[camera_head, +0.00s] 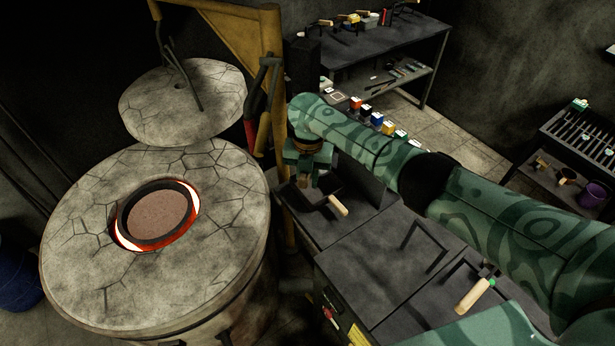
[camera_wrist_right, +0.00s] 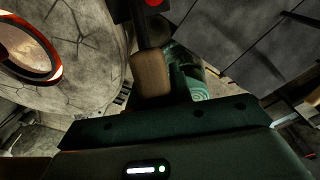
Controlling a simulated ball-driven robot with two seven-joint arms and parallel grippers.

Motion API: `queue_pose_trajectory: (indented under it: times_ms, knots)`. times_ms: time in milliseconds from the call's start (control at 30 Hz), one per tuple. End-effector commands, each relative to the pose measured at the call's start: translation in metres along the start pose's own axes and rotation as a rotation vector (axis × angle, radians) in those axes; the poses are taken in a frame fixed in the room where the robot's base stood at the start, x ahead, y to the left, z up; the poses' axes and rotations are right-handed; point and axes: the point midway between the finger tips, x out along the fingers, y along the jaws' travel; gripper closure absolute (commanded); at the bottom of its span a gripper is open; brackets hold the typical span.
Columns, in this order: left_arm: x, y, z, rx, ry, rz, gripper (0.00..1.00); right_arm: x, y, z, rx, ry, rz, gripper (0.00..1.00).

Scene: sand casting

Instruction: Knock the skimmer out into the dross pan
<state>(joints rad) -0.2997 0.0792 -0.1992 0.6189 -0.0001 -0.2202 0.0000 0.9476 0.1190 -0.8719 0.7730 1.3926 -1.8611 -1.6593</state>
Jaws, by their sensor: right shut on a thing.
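My right gripper (camera_head: 303,172) reaches in from the right and points down over the near-left bench, beside the furnace. In the right wrist view it is shut on a wooden handle (camera_wrist_right: 150,72) with a dark shaft, which I take to be the skimmer. Its working end cannot be made out. A dark, shallow pan (camera_head: 312,199), apparently the dross pan, lies below the gripper, partly hidden by it. A pale wooden handle (camera_head: 338,206) on a dark rod sticks out at the pan's right. My left gripper is not in view.
The round furnace (camera_head: 80,260) stands left, its crucible (camera_head: 158,215) ringed by orange glow. Its lid (camera_head: 185,100) hangs behind. Another wooden-handled tool (camera_head: 472,296) lies on the bench at right. A yellow frame (camera_head: 240,35) rises behind the bench.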

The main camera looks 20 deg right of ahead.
Motion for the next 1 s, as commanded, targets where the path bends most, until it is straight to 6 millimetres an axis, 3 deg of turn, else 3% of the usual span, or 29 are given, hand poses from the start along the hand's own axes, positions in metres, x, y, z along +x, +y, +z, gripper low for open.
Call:
queue_pose_trajectory:
  times_ms: [100,267,667,1000]
  knots:
    - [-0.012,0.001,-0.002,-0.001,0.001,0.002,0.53,0.0,-0.018,0.001,0.005,0.0,0.087,1.0]
    - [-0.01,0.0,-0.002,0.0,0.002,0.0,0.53,0.007,-0.036,0.0,0.006,-0.001,0.204,1.0]
    - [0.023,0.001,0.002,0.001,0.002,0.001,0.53,0.024,-0.082,0.0,0.01,-0.002,0.494,1.0]
    - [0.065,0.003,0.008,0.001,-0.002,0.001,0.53,0.047,-0.102,0.0,0.011,0.0,0.679,1.0]
